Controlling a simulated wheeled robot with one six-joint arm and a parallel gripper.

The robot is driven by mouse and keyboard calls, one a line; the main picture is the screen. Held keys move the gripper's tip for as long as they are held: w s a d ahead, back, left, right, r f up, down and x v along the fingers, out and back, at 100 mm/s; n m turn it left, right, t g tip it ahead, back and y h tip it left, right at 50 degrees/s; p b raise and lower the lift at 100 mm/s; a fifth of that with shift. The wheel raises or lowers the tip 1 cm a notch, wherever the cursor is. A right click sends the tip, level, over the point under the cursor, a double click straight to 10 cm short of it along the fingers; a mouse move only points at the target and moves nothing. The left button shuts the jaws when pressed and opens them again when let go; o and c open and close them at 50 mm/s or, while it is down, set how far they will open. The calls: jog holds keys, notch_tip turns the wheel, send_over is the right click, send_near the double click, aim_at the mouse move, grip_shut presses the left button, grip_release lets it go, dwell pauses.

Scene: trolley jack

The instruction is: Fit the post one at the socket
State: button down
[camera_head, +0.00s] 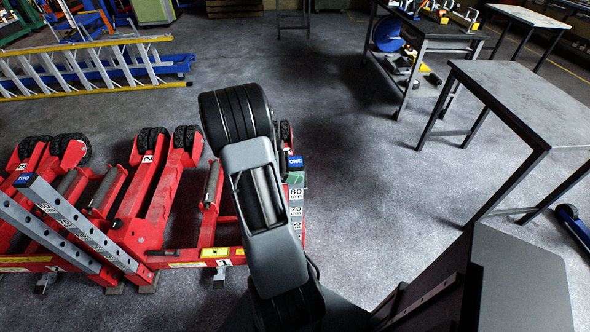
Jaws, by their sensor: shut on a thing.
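The post one (295,195) is a light grey upright bar with a blue "ONE" label near its top and a printed cm scale down its face. It stands just right of my arm, which covers its left side and lower end. My gripper (297,180) is mostly hidden behind my arm; a small grey-green part shows at the post just below the label, and it is shut on the post. The red trolley jack (150,225) lies to the left. The socket for post one is hidden behind my arm, so I cannot tell whether the post touches it.
A post marked TWO (75,225) stands at the jack's left. A yellow and blue ladder (85,68) lies behind. A grey table (535,100) stands at right, a tool bench (435,38) behind it. The floor between jack and tables is clear.

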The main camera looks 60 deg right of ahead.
jog(key=shift+c, duration=1.6)
grip_release()
jog(key=shift+s+a+f, duration=0.1)
jog(key=shift+f, duration=0.2)
jog(key=v, duration=1.4)
jog(key=shift+r+b, duration=0.15)
jog(key=shift+b, duration=0.2)
